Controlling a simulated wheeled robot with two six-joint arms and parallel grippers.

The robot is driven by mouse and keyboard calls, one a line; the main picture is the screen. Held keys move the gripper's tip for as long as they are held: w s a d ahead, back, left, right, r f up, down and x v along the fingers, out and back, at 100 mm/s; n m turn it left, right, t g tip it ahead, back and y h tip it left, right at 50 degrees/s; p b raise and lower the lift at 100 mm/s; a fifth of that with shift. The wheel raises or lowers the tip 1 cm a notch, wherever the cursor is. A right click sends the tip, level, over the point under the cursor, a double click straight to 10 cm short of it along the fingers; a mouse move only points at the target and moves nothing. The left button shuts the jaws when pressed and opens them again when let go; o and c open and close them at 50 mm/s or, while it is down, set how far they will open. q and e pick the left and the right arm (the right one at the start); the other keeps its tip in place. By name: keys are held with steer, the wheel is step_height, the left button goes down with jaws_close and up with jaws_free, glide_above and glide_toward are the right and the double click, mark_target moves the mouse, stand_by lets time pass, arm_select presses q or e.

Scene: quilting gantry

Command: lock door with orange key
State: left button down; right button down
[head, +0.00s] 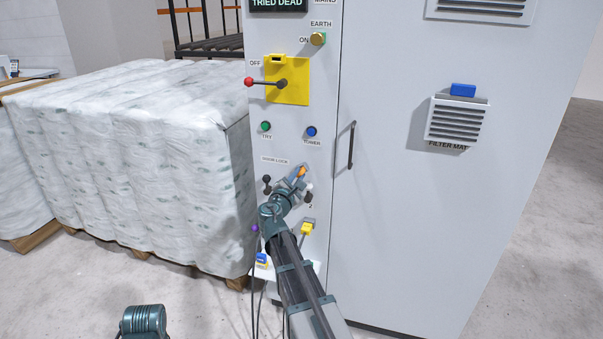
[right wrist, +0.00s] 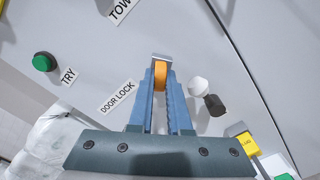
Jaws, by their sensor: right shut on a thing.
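The orange key (head: 302,171) is at the front of the grey cabinet, just below and right of the DOOR LOCK label (head: 275,160). My right gripper (head: 297,180) is shut on it. In the right wrist view the orange key (right wrist: 160,75) stands between the two blue fingers, with a small grey metal piece at its far end against the panel. Whether the key sits in the lock is hidden. The cabinet door (head: 450,230) looks closed, with a dark upright handle (head: 352,146). My left gripper is not in view.
A yellow switch plate (head: 293,92) with a red-tipped lever sits above. Green TRY (head: 266,126) and blue TOWER (head: 311,131) buttons are below it. A black knob (head: 267,180) is left of the gripper. White-wrapped bales (head: 160,150) stand close left; the floor at right is clear.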

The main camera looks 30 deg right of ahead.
stand_by(0.3)
steer(key=n, duration=0.4)
stand_by(0.3)
steer(key=shift+n, duration=0.4)
steer(key=n, duration=0.3)
